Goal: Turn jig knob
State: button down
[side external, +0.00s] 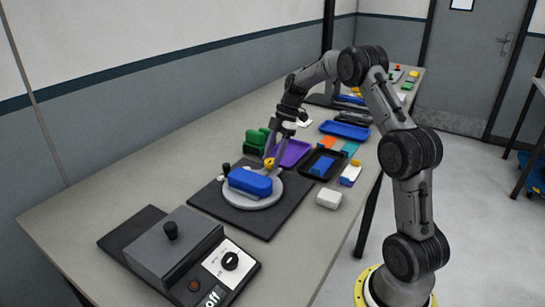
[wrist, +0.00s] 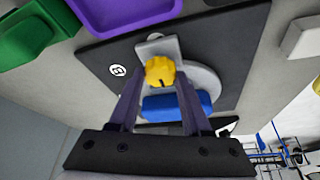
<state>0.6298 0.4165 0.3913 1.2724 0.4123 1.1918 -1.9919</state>
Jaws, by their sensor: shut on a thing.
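The yellow jig knob (wrist: 160,72) is lobed, with a dark mark on its front edge. It sits on a grey bracket (wrist: 150,48) at the edge of the round grey jig plate (wrist: 207,82). The knob also shows in the side external view (side external: 269,163). My gripper (wrist: 158,80) has one finger on each side of the knob and is shut on it. In the side external view my gripper (side external: 273,152) reaches down to the knob from behind. A blue rounded part (side external: 250,181) lies on the jig plate, and its far side is hidden.
The jig stands on a dark mat (side external: 212,200). A grey box with a dial panel (side external: 229,263) reading "off" stands at the near end. A green holder (side external: 256,141), a purple tray (side external: 290,153), a black tray (side external: 322,165) and a white block (side external: 328,198) stand close by.

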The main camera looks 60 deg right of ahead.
jog(key=shift+d, duration=0.1)
dwell(0.3)
jog(key=shift+c, duration=1.8)
grip_release()
jog(key=v, duration=1.4)
